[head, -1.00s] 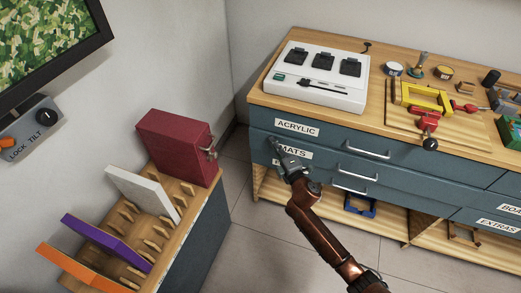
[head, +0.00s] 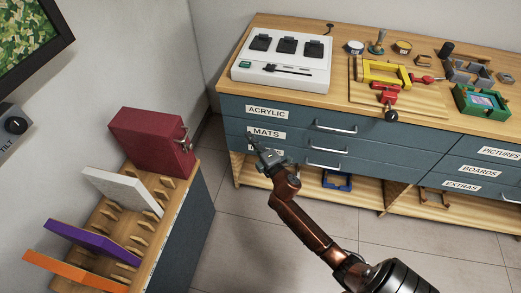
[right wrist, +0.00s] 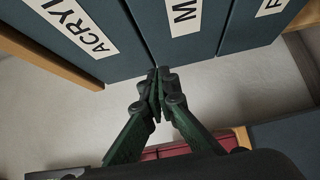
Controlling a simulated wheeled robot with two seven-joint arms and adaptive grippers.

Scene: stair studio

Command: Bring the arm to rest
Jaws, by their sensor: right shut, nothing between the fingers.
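My right arm comes up from the bottom right of the head view, its reddish-brown links bent at the elbow. My right gripper (head: 255,143) is in front of the left end of the drawer cabinet (head: 385,155), near the label MATS. In the right wrist view the fingers of the right gripper (right wrist: 158,90) are together with nothing between them. The drawer fronts (right wrist: 175,50) lie just beyond the fingertips; I cannot tell the exact gap. My left gripper is not in view.
A rack (head: 165,235) at left holds a dark red case (head: 150,142), a white panel (head: 122,190), a purple panel (head: 90,240) and an orange panel (head: 70,272). A white control box (head: 282,62) and a yellow clamp (head: 385,73) are on the cabinet top. Floor (head: 250,235) between is clear.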

